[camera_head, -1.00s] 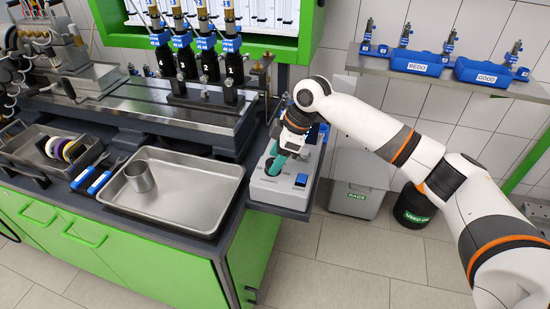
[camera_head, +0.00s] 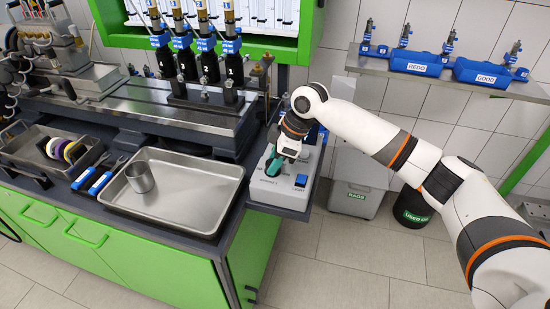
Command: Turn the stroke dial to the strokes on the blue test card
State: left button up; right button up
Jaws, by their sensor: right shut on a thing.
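The grey control box (camera_head: 263,191) stands on a dark shelf at the right end of the bench. A blue button (camera_head: 301,181) shows on its right side. My right gripper (camera_head: 273,168) is over the left part of the box, pointing down, with teal fingers shut on the stroke dial. The dial itself is hidden by the fingers and wrist, so its setting cannot be read. No blue test card can be made out clearly; papers hang in the green-framed cabinet (camera_head: 310,15) at the top. My left gripper is not in view.
Injectors in a rack (camera_head: 205,95) stand behind. Blue REDO (camera_head: 416,68) and GOOD (camera_head: 485,78) holders sit on the right shelf.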

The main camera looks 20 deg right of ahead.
jog(key=m+p, duration=0.3)
jog(key=p, duration=0.2)
jog(key=m+t+h+p, duration=0.1)
jog(key=m+p, duration=0.2)
jog(key=p, duration=0.2)
jog(key=m+t+h+p, duration=0.1)
jog(key=m+p, duration=0.2)
jog(key=p, duration=0.2)
jog(key=shift+s+a+r, duration=0.2)
jog(key=shift+a+r, duration=0.05)
jog(key=shift+f+m+t+h+p, duration=0.2)
jog(key=shift+m+t+h+p, duration=0.4)
jog(key=shift+m+p, duration=0.8)
jog(key=o, duration=1)
jog(key=a+b+v, duration=0.1)
jog(key=v, duration=1)
jog(key=shift+d+r, duration=0.45)
jog(key=shift+r, duration=0.05)
